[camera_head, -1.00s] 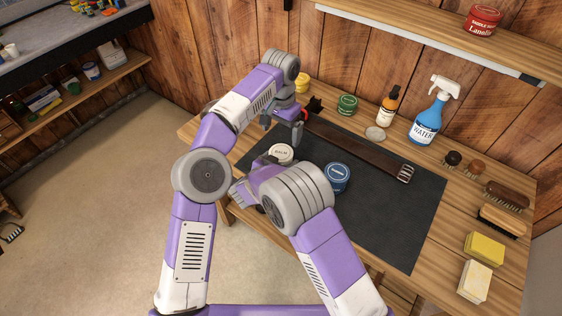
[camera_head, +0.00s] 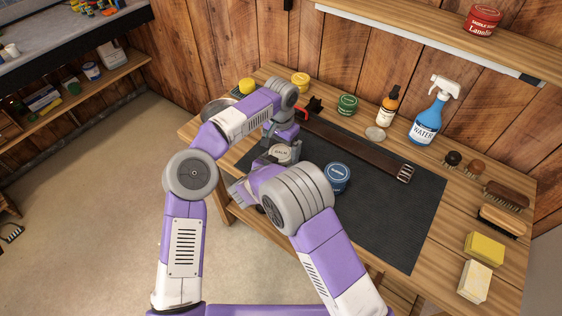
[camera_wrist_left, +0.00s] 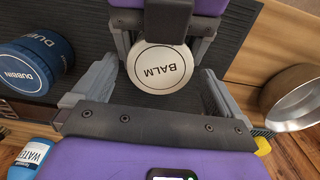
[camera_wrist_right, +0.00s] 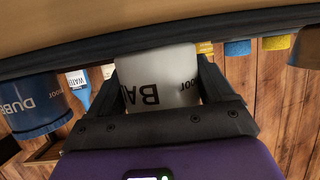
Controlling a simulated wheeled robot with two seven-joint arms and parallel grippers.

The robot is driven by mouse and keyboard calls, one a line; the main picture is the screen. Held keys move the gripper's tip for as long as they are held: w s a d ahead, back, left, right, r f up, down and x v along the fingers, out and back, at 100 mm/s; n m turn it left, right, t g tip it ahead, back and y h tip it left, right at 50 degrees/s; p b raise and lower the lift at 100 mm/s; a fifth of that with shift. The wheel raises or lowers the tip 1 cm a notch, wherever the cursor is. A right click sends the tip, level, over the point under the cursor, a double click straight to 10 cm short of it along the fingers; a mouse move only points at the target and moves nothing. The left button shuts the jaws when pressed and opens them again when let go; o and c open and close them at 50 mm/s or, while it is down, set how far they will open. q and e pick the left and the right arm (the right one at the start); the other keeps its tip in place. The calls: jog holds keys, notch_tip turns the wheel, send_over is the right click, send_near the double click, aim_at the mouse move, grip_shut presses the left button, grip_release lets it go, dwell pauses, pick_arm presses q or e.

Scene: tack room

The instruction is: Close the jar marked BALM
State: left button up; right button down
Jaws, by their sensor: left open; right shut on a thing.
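The white jar marked BALM (camera_head: 281,153) stands at the left part of the dark mat, its round white top lettered BALM also showing in the left wrist view (camera_wrist_left: 160,68). My right gripper (camera_wrist_right: 160,78) is shut on the jar's body, one finger on each side. My left gripper (camera_head: 280,143) is open above the jar, and in the left wrist view its fingers (camera_wrist_left: 158,82) stand apart on either side of the top without visible contact. Whether the top is a fully seated lid cannot be told.
A blue Dubbin jar (camera_head: 337,177) stands right of the balm on the mat (camera_head: 390,225). A strap with a buckle (camera_head: 365,152) lies behind. A metal bowl (camera_wrist_left: 296,97) is near the left end. A small grey disc (camera_head: 375,133), bottles and brushes stand further right.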

pick_arm(q)
jog(key=shift+f, duration=0.2)
jog(key=c, duration=1.1)
jog(key=m, duration=0.3)
jog(key=shift+m, duration=0.3)
jog(key=o, duration=1.1)
notch_tip(320, 180, up, 12)
pick_arm(e)
grip_release()
